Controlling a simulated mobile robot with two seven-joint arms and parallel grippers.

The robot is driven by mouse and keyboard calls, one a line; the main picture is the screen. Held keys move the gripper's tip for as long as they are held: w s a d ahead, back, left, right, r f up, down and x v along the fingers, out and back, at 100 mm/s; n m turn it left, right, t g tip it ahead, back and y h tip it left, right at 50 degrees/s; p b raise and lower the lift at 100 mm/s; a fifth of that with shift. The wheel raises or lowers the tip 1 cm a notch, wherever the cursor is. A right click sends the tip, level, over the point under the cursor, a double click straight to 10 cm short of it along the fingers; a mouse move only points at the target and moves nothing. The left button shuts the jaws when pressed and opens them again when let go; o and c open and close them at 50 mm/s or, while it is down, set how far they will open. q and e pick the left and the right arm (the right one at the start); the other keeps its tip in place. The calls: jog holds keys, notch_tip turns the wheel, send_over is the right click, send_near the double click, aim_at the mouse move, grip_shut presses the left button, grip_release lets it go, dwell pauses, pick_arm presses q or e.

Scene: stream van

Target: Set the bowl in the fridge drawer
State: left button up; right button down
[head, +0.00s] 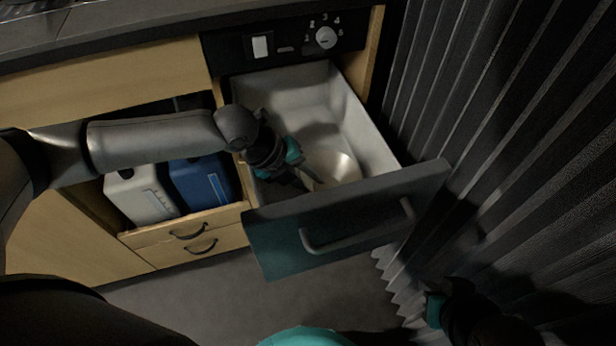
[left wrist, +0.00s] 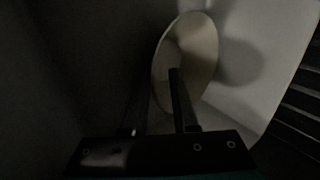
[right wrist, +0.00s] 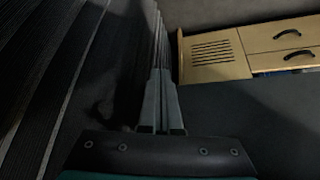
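The fridge drawer (head: 372,133) is pulled far out, its white inside open from above and its dark front (head: 345,225) facing me. A pale bowl (head: 338,166) is inside it, near the front panel, opening upward; its underside contact is hidden. My left gripper (head: 314,181) reaches down into the drawer at the bowl's left side. In the left wrist view the fingers stand apart, with the near edge of the bowl (left wrist: 200,50) between them and one finger in front of its inside. My right gripper (right wrist: 158,85) is shut and empty, low by the curtain.
A dark pleated curtain (head: 490,130) hangs close on the right. A control panel (head: 290,42) with a knob is above the drawer. White (head: 140,193) and blue (head: 203,182) containers stand in an open cabinet to the left. Floor (head: 220,295) is clear in front.

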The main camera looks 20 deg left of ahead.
pick_arm(q)
jog(key=shift+o, duration=0.2)
jog(key=shift+f, duration=0.1)
